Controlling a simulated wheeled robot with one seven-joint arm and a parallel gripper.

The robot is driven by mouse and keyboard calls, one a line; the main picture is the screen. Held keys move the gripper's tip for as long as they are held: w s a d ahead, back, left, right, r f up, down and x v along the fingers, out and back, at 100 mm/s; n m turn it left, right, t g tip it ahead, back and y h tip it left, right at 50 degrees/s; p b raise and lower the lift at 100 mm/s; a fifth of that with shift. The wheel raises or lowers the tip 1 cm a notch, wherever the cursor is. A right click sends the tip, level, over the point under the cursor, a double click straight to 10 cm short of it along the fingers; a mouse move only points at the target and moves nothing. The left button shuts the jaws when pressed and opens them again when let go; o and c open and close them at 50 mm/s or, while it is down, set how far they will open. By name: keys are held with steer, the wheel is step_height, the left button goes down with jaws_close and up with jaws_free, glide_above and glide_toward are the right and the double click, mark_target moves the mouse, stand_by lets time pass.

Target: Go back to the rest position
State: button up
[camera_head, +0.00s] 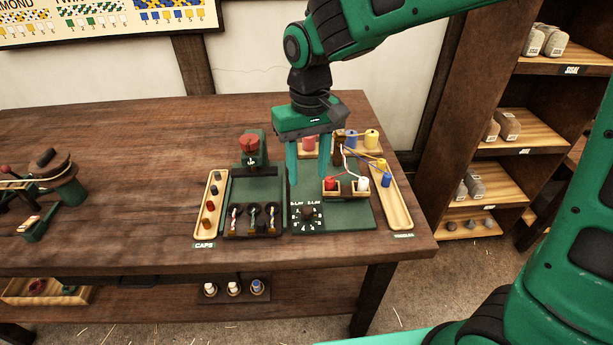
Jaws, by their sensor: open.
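My gripper (306,182) hangs from the green arm above the right part of the wooden workbench (120,150). Its two green fingers point down and stand apart, with nothing seen between them. Below and around it is a dark green rope-making fixture (350,214) with a dial plate (306,217). Just right of the fingers, a red spool (332,184) and a white spool (361,182) sit in small wooden holders. I cannot tell the exact gap between the fingertips and the fixture.
A caps tray (204,226) lies left of the fixture, and a long tray (400,212) lies right. Behind stand a red-topped device (250,150) and a yellow spool (371,139) with strung yarns. A shelf unit (480,180) stands right. The bench's middle left is clear.

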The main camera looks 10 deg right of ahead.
stand_by(0.4)
steer(key=s+d+r+m, duration=0.1)
steer(key=s+d+m, duration=0.1)
steer(key=d, duration=0.9)
steer(key=s+d+r+m, duration=0.1)
steer(key=s+d+m, duration=0.2)
steer(key=d, duration=0.8)
steer(key=s+d+f+m, duration=0.1)
steer(key=s+d+m, duration=0.3)
steer(key=s+d, duration=0.9)
steer(key=s, duration=0.3)
steer(key=shift+s+f+m, duration=0.3)
steer(key=shift+m, duration=0.1)
